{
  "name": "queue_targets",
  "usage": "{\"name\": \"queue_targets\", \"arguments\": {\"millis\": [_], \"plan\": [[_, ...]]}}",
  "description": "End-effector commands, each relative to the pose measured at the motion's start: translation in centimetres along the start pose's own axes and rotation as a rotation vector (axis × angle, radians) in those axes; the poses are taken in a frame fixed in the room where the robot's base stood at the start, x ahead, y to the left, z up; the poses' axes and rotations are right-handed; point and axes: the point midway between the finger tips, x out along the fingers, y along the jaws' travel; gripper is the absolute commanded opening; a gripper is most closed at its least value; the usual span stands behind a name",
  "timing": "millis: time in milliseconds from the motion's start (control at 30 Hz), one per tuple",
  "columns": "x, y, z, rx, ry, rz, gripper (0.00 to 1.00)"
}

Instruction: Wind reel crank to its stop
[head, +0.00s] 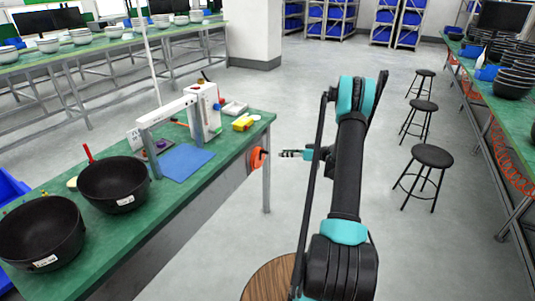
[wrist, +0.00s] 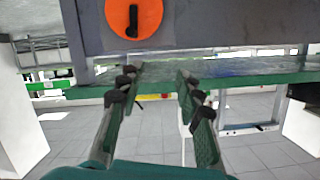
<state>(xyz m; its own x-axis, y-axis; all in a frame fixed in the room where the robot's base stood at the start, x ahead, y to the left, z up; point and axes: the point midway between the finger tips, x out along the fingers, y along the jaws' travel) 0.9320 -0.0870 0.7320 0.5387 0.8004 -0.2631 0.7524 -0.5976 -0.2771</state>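The reel crank is an orange disc (head: 258,158) mounted on the end face of the green workbench. In the wrist view the orange disc (wrist: 147,14) is cut off by the top edge and has a dark handle (wrist: 133,20) at its middle. My gripper (head: 284,154) is a little to the right of the disc in the head view, apart from it. In the wrist view my gripper (wrist: 160,73) is open, with nothing between its fingers, and its tips are below the disc. How the handle is fixed to the disc cannot be told.
The green workbench (head: 225,146) holds two black bowls (head: 112,190), a blue mat (head: 185,161) and a white press-like device (head: 205,105). Black stools (head: 432,156) stand at the right beside another green bench. A round wooden top (head: 268,281) is at the bottom.

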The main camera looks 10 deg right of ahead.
Motion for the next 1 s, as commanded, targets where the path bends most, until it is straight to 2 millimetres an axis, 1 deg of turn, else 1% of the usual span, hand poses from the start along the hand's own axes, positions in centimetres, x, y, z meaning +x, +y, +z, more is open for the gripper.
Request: {"name": "queue_targets", "arguments": {"millis": [33,100,233,400,567,667,767,1000], "plan": [[-0.1,1.3,1.1,-0.023,0.037,-0.004,0.35],[-0.4,2.6,2.2,-0.061,0.089,-0.011,0.35],[-1.0,4.5,4.3,-0.125,0.176,-0.017,0.35],[-1.7,5.7,6.1,-0.180,0.248,-0.016,0.35],[-1.7,6.0,6.6,-0.198,0.270,-0.016,0.35],[-0.8,5.9,6.3,-0.199,0.270,-0.018,0.35],[0.6,5.8,6.0,-0.198,0.269,-0.018,0.35],[5.2,5.6,4.7,-0.197,0.268,-0.018,0.35]]}}
